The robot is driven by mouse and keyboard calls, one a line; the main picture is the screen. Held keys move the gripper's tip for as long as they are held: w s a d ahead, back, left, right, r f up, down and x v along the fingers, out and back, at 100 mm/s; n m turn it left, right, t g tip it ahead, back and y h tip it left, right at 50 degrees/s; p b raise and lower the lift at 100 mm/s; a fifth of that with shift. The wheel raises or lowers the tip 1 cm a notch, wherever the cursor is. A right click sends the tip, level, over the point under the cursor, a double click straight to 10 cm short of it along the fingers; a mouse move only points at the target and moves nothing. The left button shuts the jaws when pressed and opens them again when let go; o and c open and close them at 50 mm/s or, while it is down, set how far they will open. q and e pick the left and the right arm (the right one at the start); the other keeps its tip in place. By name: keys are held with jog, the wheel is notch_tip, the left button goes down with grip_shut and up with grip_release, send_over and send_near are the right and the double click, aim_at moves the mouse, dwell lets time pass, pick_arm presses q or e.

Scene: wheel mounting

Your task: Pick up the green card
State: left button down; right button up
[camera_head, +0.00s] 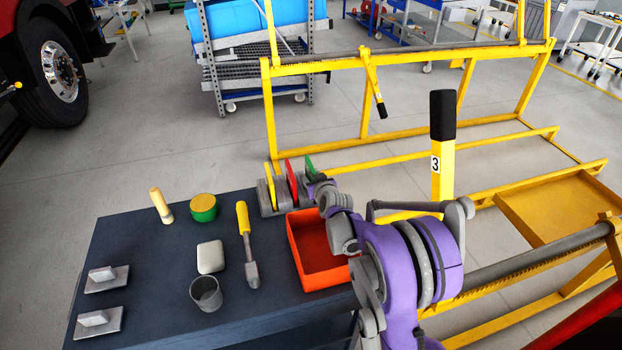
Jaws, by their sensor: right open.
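The green card (310,168) stands upright in the right part of a grey holder (268,206) at the back right of the dark table. A red card (291,178) and a yellow card (272,175) stand to its left in the same holder. My right gripper (314,184) is open at the green card, with my purple and grey arm coming in from the lower right. The wrist hides part of the holder and the card's lower part. I cannot tell whether the fingers touch the card. My left gripper is out of view.
On the dark table (150,252) are an orange-red tray (304,262), a yellow-handled tool (246,240), a grey cup (206,294), a pale block (211,257), a green-and-yellow tin (203,208) and several smaller items. A yellow frame (269,130) stands behind and to the right.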

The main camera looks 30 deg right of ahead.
grip_shut()
dwell(0.3)
